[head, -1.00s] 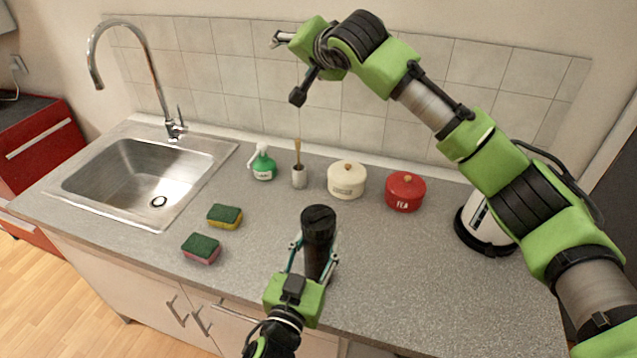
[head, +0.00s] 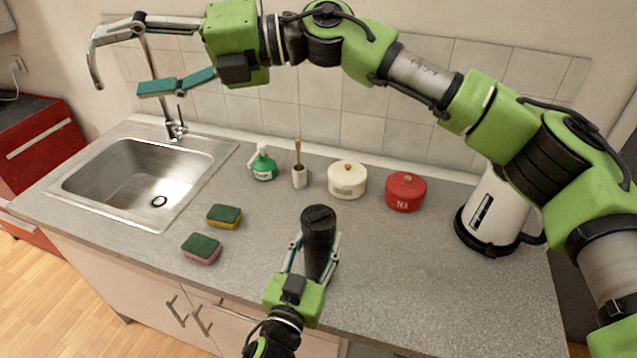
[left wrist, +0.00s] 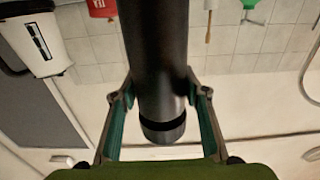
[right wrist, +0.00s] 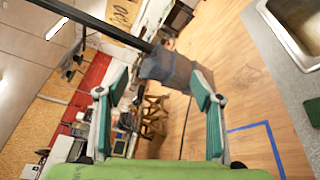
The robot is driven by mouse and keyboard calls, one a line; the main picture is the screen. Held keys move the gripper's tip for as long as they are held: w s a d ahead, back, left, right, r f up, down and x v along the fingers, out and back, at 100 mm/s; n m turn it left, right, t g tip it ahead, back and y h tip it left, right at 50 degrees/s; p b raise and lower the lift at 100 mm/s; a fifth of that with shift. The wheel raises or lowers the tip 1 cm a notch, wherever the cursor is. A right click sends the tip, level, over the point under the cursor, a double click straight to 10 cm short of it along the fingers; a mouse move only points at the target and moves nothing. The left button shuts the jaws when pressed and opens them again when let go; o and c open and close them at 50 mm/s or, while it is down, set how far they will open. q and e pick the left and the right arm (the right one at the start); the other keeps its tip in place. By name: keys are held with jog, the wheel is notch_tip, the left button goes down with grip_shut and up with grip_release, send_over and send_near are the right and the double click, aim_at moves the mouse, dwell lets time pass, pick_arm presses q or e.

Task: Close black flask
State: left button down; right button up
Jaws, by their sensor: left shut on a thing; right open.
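The black flask (head: 318,232) stands upright near the front edge of the counter, with its dark top facing up. My left gripper (head: 317,242) is shut around its upper body, one finger on each side. In the left wrist view, the flask (left wrist: 163,60) runs between the fingers, and a dark ring sets off its end part (left wrist: 163,132). I cannot tell whether this end part is fully closed. My right gripper (head: 118,66) is open and empty, high up at the left in front of the tap, well away from the flask. Its spread fingers also show in the right wrist view (right wrist: 160,90).
A sink (head: 150,180) is at the left of the counter. Two sponges (head: 202,248) lie left of the flask. A green spray bottle (head: 263,166), brush holder (head: 299,176), cream pot (head: 346,181) and red tea pot (head: 405,193) stand behind. A white kettle (head: 490,215) is at right.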

notch_tip(320, 180, down, 8)
jog(key=s+d+n+g+h, duration=0.1)
jog(key=s+d+n+h, duration=0.15)
jog(key=n+h, duration=0.2)
jog(key=n+t+h, duration=0.2)
jog(key=n+h, duration=0.7)
jog(key=h, duration=0.3)
send_over(319, 217)
jog(key=a, duration=0.1)
notch_tip(319, 217, down, 14)
jog(key=shift+f, duration=0.15)
jog(key=shift+d, duration=0.5)
jog(key=shift+f, duration=4)
